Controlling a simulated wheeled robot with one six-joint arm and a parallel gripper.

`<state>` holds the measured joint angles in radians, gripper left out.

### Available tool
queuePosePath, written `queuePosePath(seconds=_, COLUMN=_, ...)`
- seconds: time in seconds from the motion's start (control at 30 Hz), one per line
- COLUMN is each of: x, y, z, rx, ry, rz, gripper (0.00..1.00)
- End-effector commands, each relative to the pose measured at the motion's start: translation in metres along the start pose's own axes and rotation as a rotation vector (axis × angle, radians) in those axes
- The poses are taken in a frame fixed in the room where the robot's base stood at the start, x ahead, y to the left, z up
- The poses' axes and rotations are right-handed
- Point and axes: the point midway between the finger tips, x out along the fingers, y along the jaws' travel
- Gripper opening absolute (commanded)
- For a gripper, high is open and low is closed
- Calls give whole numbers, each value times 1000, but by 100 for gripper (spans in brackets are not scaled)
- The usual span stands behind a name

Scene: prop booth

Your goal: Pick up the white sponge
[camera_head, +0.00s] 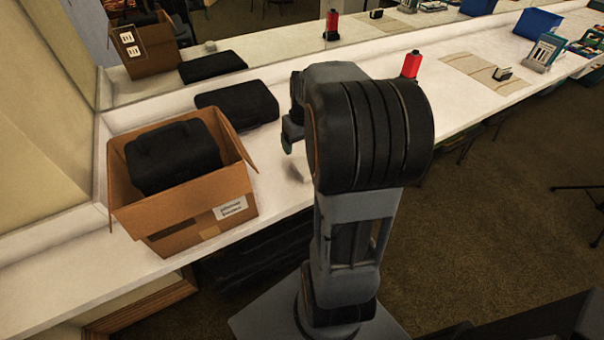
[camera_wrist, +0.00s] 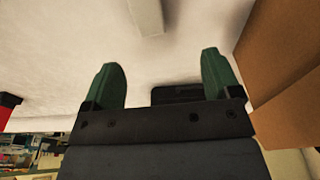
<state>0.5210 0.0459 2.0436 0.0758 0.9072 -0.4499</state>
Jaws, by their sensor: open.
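The white sponge (camera_head: 299,172) lies on the white counter, partly hidden behind my arm in the head view. In the wrist view the sponge (camera_wrist: 147,14) is a pale block at the top edge, beyond the fingertips and cut off by the frame. My gripper (camera_wrist: 162,72) is open, with two green fingers spread apart and nothing between them. In the head view only a bit of my gripper (camera_head: 287,144) shows, above the counter close to the sponge; the rest is behind my arm.
An open cardboard box (camera_head: 185,220) with a black case (camera_head: 172,157) in it stands left of my gripper. Another black case (camera_head: 238,105) lies behind, near the mirror. A red bottle (camera_head: 411,65) stands to the right. Bare counter (camera_head: 270,160) lies between box and sponge.

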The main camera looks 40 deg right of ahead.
Motion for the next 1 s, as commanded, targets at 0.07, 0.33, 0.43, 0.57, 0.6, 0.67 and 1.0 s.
queuePosePath(seconds=0.07, x=14, y=13, z=-2, rx=2, ry=-7, rz=-3, gripper=83)
queuePosePath(seconds=0.33, x=61, y=18, z=-4, rx=-7, ry=-13, rz=-6, gripper=83)
queuePosePath(seconds=0.43, x=77, y=18, z=-4, rx=-8, ry=-11, rz=-5, gripper=83)
queuePosePath(seconds=0.57, x=91, y=18, z=-4, rx=-8, ry=-10, rz=-5, gripper=83)
queuePosePath(seconds=0.6, x=94, y=18, z=-4, rx=-8, ry=-10, rz=-5, gripper=83)
queuePosePath(seconds=0.67, x=96, y=18, z=-4, rx=-8, ry=-9, rz=-5, gripper=83)
queuePosePath(seconds=1.0, x=130, y=20, z=-4, rx=-6, ry=-12, rz=-6, gripper=83)
